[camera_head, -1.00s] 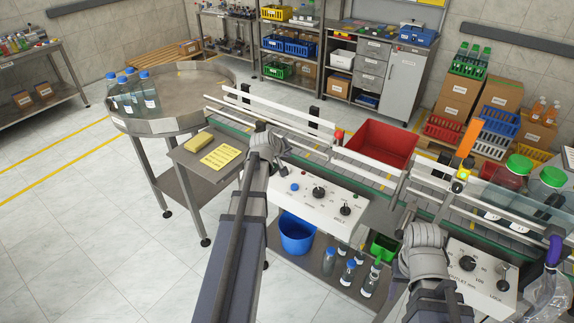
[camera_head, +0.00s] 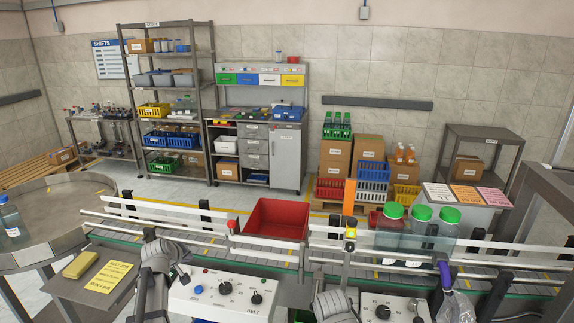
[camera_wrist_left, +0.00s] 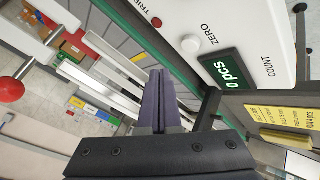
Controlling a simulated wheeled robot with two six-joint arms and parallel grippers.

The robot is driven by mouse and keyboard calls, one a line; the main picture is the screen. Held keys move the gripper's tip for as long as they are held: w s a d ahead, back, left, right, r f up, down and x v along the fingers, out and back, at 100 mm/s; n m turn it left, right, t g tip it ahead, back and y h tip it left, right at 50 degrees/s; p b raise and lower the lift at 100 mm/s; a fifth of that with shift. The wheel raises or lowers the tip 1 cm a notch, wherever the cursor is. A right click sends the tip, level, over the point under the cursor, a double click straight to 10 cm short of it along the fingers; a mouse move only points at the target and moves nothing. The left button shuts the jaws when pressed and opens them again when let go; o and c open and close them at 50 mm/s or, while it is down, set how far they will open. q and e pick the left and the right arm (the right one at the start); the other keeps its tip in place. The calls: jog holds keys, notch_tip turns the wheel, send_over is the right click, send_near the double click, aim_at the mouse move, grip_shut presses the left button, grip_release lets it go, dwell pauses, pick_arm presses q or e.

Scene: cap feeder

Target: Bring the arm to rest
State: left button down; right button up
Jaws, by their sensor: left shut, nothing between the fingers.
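My left arm (camera_head: 158,262) comes in at the lower left of the head view, folded in front of the conveyor, beside the left control box. Its left gripper (camera_wrist_left: 161,100) shows clearly in the left wrist view, with the two dark fingers pressed together and nothing between them. The fingers are over the conveyor side, close to a white panel (camera_wrist_left: 220,25) with a green count display. Part of my right arm (camera_head: 336,304) shows at the bottom middle of the head view; its gripper is out of the picture.
The conveyor (camera_head: 190,238) crosses the view. A red bin (camera_head: 277,219) sits behind it. Green-capped jars (camera_head: 421,232) stand on the right. Control boxes (camera_head: 222,297) stand in front. A yellow card (camera_head: 108,276) lies on the left side table. A round table (camera_head: 50,215) is at far left.

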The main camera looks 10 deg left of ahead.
pick_arm(q)
jog(key=s+d+f+m+g, duration=0.1)
jog(key=s+d, duration=0.1)
jog(key=d, duration=0.3)
jog(key=s+d+f+m+g+h, duration=0.1)
jog(key=s+d+m, duration=0.1)
jog(key=s+d, duration=0.1)
jog(key=s+d+f+m+g, duration=0.1)
jog(key=s+d+f, duration=0.1)
jog(key=d, duration=0.4)
jog(key=shift+s+d+m+g, duration=0.3)
jog(key=shift+s+m, duration=0.05)
jog(key=shift+m, duration=0.05)
jog(key=s+d+f+m+g+y, duration=0.1)
jog(key=s+d+m+g, duration=0.4)
jog(key=s+d, duration=1.3)
jog(key=d+f+m, duration=0.1)
jog(key=d+m, duration=0.1)
jog(key=m, duration=0.1)
jog(key=shift+d+m+g+y, duration=0.15)
jog(key=shift+m+g+y, duration=0.15)
jog(key=shift+m, duration=0.1)
